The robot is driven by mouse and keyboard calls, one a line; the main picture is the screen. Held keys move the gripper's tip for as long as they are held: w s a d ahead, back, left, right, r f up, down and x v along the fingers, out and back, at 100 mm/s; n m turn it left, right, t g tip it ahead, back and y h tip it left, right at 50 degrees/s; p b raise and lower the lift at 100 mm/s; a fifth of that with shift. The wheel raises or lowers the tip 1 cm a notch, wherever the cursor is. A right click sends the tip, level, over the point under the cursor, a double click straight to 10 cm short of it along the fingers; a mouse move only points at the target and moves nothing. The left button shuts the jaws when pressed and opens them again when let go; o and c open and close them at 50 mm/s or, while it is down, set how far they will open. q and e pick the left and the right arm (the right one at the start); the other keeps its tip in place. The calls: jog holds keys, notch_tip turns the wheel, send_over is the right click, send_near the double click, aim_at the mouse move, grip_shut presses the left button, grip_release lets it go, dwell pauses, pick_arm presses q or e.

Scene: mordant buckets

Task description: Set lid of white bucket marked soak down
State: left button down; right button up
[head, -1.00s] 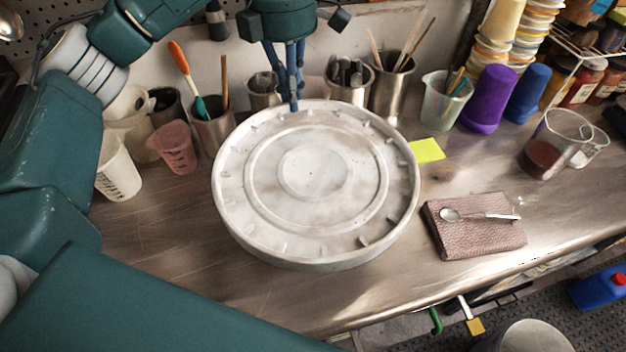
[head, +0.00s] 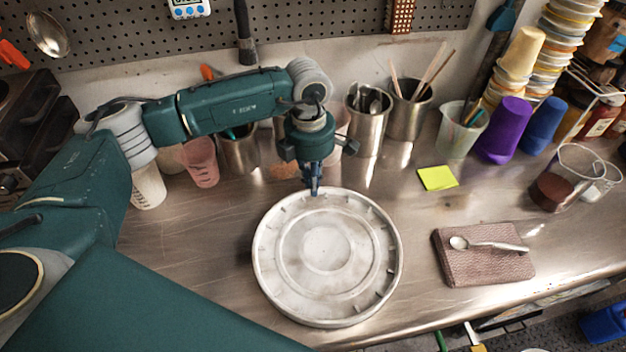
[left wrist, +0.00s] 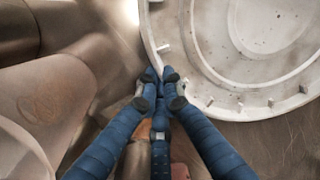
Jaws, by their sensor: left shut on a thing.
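The lid (head: 326,255) is a large round white disc with raised rings and small ribs around its rim. It lies level over the front middle of the metal counter, on it or just above it; I cannot tell which. My left gripper (head: 315,190) is at its far edge, pointing down, shut on the rim. In the left wrist view the blue fingers (left wrist: 160,82) meet at the rim of the lid (left wrist: 228,62). No white bucket shows. My right gripper is not in view.
A pink folded cloth (head: 470,268) with a spoon lies to the right. A yellow note (head: 437,178) lies behind it. Metal tool cups (head: 367,125), a purple cup (head: 503,130) and clear beakers (head: 570,180) stand along the back. Bare counter (head: 205,245) is left of the lid.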

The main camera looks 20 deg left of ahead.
pick_arm(q)
jog(key=shift+f, duration=0.1)
jog(key=shift+f, duration=0.1)
jog(key=c, duration=2.4)
grip_release()
jog(key=shift+f, duration=0.1)
jog(key=o, duration=0.5)
jog(key=shift+r, duration=0.35)
jog(key=shift+a+r+b, duration=0.15)
jog(key=shift+r+b, duration=0.75)
jog(key=shift+r, duration=2.05)
jog(key=shift+a+r+b, duration=0.1)
jog(key=shift+r+b, duration=0.8)
jog(key=shift+r, duration=2.05)
